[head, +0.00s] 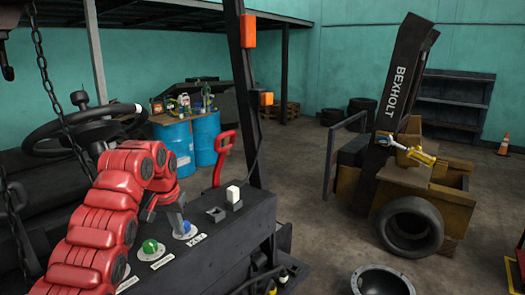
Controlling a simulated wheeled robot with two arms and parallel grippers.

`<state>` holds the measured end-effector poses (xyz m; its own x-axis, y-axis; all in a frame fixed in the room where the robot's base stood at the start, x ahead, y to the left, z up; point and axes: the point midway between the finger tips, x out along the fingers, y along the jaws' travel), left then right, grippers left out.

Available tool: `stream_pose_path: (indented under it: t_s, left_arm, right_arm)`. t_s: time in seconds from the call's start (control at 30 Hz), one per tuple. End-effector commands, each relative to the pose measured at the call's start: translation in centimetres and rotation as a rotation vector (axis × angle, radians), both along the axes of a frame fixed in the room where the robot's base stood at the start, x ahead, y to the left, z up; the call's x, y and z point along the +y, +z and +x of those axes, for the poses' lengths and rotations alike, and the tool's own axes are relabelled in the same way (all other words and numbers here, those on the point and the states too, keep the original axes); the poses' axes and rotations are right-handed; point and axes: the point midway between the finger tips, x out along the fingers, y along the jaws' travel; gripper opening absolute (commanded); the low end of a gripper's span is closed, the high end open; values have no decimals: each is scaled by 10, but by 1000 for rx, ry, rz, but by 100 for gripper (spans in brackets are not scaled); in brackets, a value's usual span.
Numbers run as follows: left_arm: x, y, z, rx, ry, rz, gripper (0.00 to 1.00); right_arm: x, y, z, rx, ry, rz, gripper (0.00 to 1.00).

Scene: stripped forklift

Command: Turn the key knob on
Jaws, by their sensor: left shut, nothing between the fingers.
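My left arm reaches in from the left, and my left gripper (178,220) points down at the blue knob. Its fingers are shut and empty, at or just above the knob; contact is unclear. They partly cover the blue knob. The green knob is in plain view. My right gripper is not in view.
A white-topped switch (233,194) and a black switch (215,214) stand right of the blue knob. A red lever (223,155) rises behind the panel. A black post (243,100) and a steering wheel (85,130) flank it.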

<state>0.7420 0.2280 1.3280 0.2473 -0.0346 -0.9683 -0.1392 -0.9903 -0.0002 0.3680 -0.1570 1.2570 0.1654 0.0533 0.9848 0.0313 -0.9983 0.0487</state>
Motion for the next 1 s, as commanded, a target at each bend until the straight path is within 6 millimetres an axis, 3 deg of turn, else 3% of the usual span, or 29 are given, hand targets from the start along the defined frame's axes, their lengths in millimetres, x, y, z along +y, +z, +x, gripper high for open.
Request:
stream_pose_path:
  t_s: [0.17,0.6,1.0]
  left_arm:
    - [0,8,-1,1,0,0,0]
    - [0,60,-1,4,1,0,0]
    - [0,60,-1,3,1,0,0]
  right_arm:
    - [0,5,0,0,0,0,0]
    - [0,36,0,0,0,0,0]
    - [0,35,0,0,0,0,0]
